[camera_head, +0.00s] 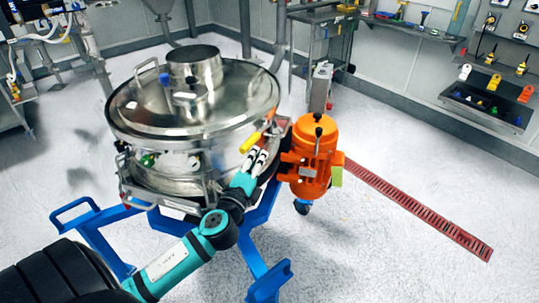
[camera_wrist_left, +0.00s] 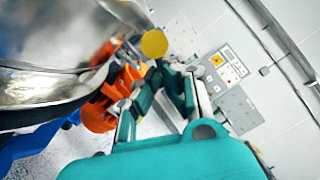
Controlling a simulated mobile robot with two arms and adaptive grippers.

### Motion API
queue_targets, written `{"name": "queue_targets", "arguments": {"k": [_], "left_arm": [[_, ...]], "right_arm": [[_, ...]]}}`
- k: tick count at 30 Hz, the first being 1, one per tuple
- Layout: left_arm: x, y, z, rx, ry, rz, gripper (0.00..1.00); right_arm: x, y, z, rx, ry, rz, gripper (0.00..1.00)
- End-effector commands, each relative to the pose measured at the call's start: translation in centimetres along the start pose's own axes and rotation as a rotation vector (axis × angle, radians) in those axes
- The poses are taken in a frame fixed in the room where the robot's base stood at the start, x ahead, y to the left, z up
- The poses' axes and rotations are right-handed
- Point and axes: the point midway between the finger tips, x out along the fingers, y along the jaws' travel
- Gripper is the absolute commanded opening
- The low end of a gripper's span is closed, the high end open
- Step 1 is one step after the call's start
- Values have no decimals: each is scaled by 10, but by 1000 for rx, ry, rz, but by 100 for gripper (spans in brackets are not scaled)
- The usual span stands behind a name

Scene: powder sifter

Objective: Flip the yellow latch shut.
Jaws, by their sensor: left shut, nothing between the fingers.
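The yellow latch (camera_head: 250,142) sticks out from the right front side of the round steel sifter (camera_head: 150,118), just below its lid rim. In the left wrist view its round yellow end (camera_wrist_left: 154,43) shows just beyond the fingertips, close to the steel wall. My left gripper (camera_head: 257,158) is shut and empty, just below and right of the latch. In the left wrist view the gripper (camera_wrist_left: 162,68) points toward the latch; whether it touches it I cannot tell. My right gripper is not in view.
An orange motor (camera_head: 312,158) stands close to the right of my left gripper. A blue wheeled frame (camera_head: 265,212) carries the sifter. A red floor grate (camera_head: 420,210) runs across the open floor at right. A control panel (camera_wrist_left: 220,68) is on the wall.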

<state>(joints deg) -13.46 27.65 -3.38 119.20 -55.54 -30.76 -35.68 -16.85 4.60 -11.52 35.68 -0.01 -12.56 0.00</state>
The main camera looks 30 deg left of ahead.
Motion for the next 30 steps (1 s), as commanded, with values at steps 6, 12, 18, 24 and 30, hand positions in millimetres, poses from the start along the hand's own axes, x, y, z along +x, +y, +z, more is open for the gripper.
{"name": "queue_targets", "arguments": {"k": [6,12,18,24,30], "left_arm": [[-2,9,19,-12,100,-43,0],[-2,14,32,-12,97,-42,0],[0,17,39,-11,96,-42,0],[0,18,42,-11,95,-41,0],[0,18,43,-10,93,-41,0]], "right_arm": [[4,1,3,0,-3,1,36],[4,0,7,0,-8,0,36],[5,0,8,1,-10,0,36],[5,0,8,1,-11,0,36],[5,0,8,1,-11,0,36]]}}
